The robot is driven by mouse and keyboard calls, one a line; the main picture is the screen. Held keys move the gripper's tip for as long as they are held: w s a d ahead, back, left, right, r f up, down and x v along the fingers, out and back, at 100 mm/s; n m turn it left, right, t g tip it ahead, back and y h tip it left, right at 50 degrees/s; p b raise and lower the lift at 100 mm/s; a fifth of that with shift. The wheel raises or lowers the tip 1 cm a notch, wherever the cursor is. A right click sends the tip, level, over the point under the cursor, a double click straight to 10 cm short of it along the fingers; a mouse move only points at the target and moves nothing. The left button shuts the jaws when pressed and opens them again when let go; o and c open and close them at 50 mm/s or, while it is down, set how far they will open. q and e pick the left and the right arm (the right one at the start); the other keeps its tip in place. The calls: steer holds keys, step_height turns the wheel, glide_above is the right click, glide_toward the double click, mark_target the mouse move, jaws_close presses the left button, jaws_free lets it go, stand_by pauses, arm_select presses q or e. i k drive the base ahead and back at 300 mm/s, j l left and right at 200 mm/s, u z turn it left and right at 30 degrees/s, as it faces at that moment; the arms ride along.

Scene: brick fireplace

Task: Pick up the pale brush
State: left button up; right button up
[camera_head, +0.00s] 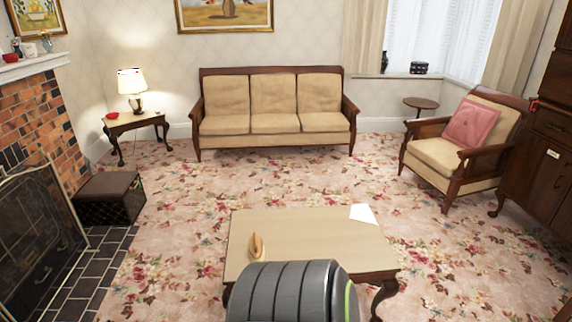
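A pale tan, elongated object that looks like the pale brush (257,246) is on the left part of the low coffee table (310,228). It is small in the view, so its bristles cannot be made out. Part of the table's near side is hidden behind a dark grey ribbed shape at the bottom of the view. Neither of my grippers is in view.
A white sheet (363,214) lies at the table's far right corner. A sofa (275,123) stands at the back, an armchair (435,155) at the right. A dark box (110,197) sits by the brick fireplace (35,118). Flowered carpet (185,215) around the table is clear.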

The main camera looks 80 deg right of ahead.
mark_target(256, 248)
steer(key=z, duration=2.4)
